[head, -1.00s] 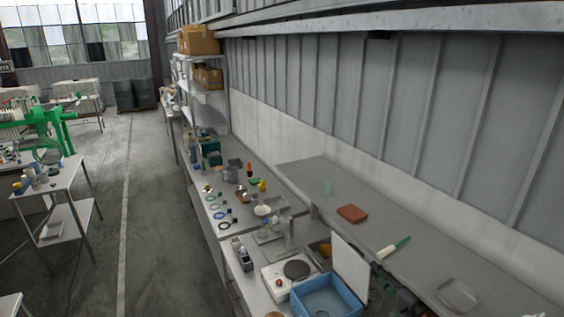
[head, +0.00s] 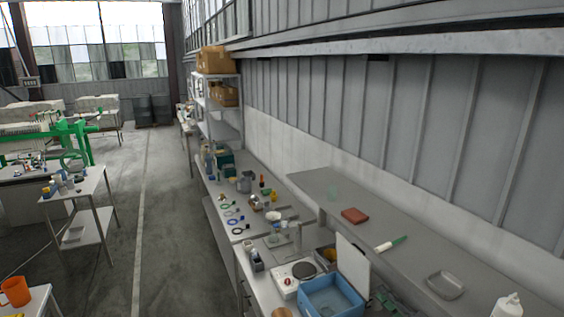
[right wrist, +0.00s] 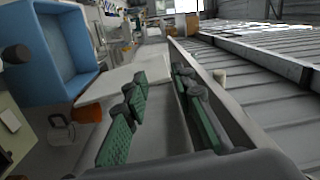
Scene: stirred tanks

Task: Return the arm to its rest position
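My right gripper (head: 386,300) shows at the bottom of the head view, just right of a blue bin and its upright white panel. In the right wrist view its two green-padded fingers (right wrist: 160,88) stand apart with a clear gap and nothing between them. Most of the right arm is out of the picture. My left gripper and left arm are in neither view.
The blue bin (head: 332,311) and white panel (head: 353,265) stand close to the right gripper. Open floor (head: 165,220) lies left.

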